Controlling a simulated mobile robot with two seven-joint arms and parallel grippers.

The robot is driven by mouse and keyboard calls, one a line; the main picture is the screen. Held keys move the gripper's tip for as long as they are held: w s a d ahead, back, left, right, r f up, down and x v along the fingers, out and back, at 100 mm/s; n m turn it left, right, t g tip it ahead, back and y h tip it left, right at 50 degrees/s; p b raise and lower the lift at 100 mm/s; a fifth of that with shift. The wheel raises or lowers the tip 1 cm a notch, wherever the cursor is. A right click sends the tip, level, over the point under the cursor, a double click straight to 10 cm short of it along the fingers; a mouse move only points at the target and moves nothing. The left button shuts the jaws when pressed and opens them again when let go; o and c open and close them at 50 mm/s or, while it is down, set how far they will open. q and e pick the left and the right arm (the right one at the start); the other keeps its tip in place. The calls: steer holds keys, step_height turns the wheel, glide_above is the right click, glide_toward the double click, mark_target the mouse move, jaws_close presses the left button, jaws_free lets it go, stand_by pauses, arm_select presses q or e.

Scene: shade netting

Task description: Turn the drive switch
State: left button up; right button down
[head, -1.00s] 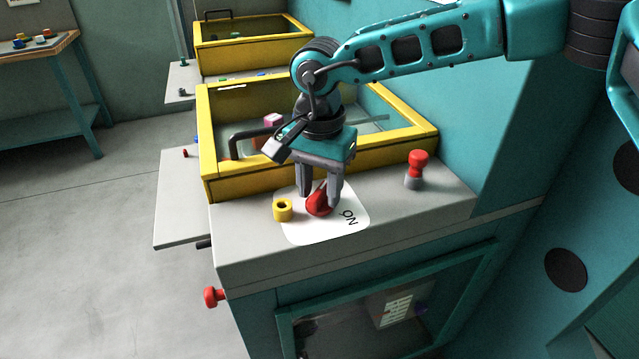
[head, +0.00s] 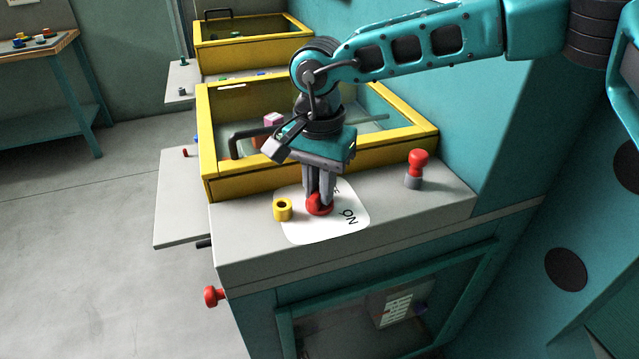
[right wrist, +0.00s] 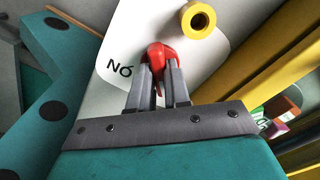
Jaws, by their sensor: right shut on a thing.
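My right gripper (head: 319,196) reaches down from above and is shut on the knob. In the right wrist view the two fingers (right wrist: 160,85) stand close together on either side of the red knob (right wrist: 160,54). The fingers hide part of the knob and another word on the plate. My left gripper is not in view.
A yellow ring (head: 282,209) stands left of the knob. A red-topped grey post (head: 416,169) stands to the right. A yellow-framed clear-topped box (head: 325,170) lies behind. A red button (head: 213,296) sticks out from the cabinet's left side.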

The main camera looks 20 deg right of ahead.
steer(key=shift+m, duration=0.3)
steer(key=m+b, duration=0.3)
steer(key=m, duration=0.2)
steer(key=shift+f+m, duration=0.15)
steer(key=shift+m, duration=0.15)
steer(key=m+b, duration=0.2)
steer(key=m, duration=0.2)
steer(key=m+b, duration=0.1)
steer(key=m, duration=0.2)
steer(key=shift+m+b, duration=0.45)
steer(key=shift+m, duration=1.35)
steer(key=shift+r+m+b, duration=0.2)
steer(key=shift+m+b, duration=0.1)
steer(key=shift+m, duration=0.2)
steer(key=c, duration=1.1)
jaws_free()
